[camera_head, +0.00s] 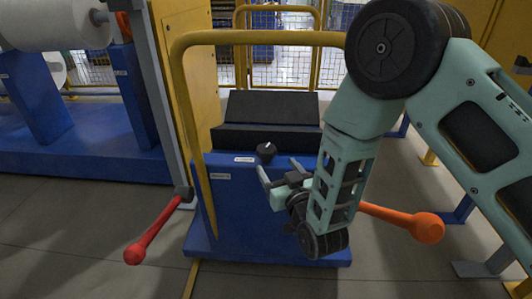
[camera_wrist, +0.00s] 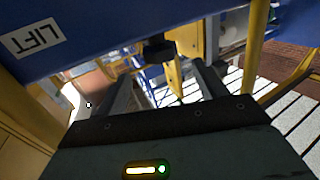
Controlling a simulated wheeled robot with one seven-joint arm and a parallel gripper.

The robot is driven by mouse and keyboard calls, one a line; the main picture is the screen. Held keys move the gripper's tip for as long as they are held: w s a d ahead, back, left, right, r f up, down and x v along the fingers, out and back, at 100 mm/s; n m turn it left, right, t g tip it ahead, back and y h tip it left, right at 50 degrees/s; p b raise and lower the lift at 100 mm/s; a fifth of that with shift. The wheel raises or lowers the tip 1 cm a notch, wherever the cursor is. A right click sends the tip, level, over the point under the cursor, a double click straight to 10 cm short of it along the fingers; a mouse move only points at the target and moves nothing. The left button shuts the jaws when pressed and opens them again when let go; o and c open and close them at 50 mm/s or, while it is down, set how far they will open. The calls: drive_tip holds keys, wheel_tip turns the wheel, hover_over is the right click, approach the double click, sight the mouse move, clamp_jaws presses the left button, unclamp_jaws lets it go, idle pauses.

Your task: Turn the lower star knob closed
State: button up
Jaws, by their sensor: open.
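A black knob (camera_head: 266,150) with a white mark sits at the upper front of the blue cabinet (camera_head: 225,205) in the head view. No second knob shows there; my gripper and forearm cover part of the cabinet front. My gripper (camera_head: 280,172) is open in front of the cabinet, just below and right of that knob. In the wrist view, a dark knob (camera_wrist: 157,48) sticks out from the blue panel (camera_wrist: 100,30), beyond the gap between my open fingers (camera_wrist: 165,88). The fingers appear apart from it. I cannot tell whether it is the lower star knob.
A yellow tube frame (camera_head: 190,130) arches over the cabinet. A red-handled lever (camera_head: 155,232) sticks out at left, an orange-ended lever (camera_head: 425,228) at right behind my arm. A white roll (camera_head: 60,25) is at far left. The floor in front is clear.

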sight(270, 156)
drive_tip(key=b+x, duration=0.1)
drive_tip(key=x, duration=0.8)
drive_tip(key=c, duration=1)
